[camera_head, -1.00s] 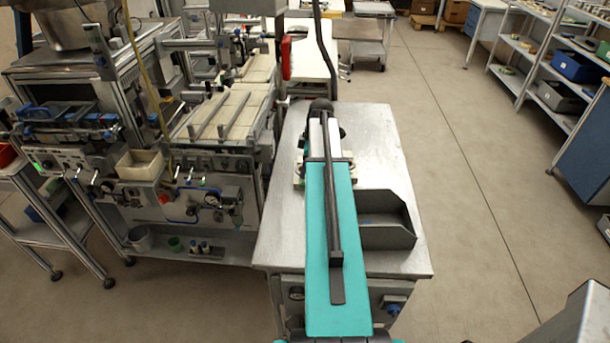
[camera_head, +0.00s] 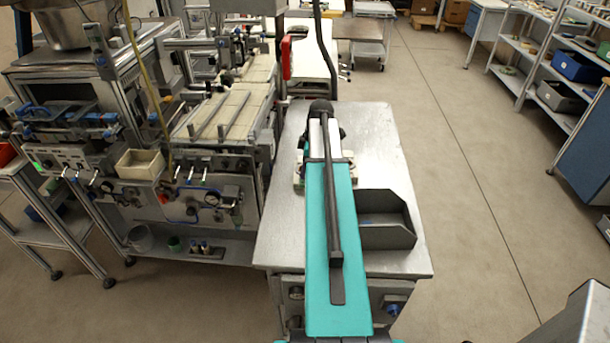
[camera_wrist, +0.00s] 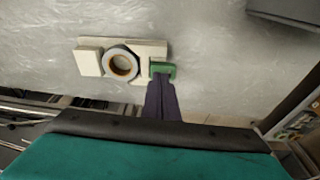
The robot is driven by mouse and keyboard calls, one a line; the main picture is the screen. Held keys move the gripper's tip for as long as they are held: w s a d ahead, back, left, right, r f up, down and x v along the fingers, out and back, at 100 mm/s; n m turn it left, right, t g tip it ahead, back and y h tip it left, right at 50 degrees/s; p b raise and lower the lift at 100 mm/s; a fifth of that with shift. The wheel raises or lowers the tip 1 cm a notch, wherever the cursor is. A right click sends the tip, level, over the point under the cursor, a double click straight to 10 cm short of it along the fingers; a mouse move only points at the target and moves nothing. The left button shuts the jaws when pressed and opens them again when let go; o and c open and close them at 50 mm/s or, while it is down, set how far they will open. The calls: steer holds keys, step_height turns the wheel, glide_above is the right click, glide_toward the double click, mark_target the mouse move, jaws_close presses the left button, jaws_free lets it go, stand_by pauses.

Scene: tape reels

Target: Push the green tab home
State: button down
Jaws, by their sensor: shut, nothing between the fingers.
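The green tab (camera_wrist: 163,69) is at the right end of a cream fixture (camera_wrist: 150,47) in the wrist view. My gripper (camera_wrist: 161,80) is shut and empty, its dark fingertips right at the tab's near edge. They appear to touch it, but contact is hard to confirm. A tape reel (camera_wrist: 107,63) with an orange-brown inner ring sits on the fixture left of the tab, with a cream block (camera_wrist: 88,61) further left. In the head view, my arm hides most of the fixture (camera_head: 298,181), and I cannot make out the tab.
The fixture lies on a grey metal worktop (camera_head: 285,225). A dark open bin (camera_head: 390,238) stands on its right side. A machine bench (camera_head: 215,165) is close on the left. The floor to the right is clear, with shelves beyond.

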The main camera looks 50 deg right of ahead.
steer(key=shift+f, duration=0.5)
stand_by(1.2)
steer(key=w+a+p+v, duration=0.1)
steer(key=p+v, duration=0.2)
steer(key=v, duration=0.4)
stand_by(0.7)
steer(key=shift+r, duration=0.1)
stand_by(0.3)
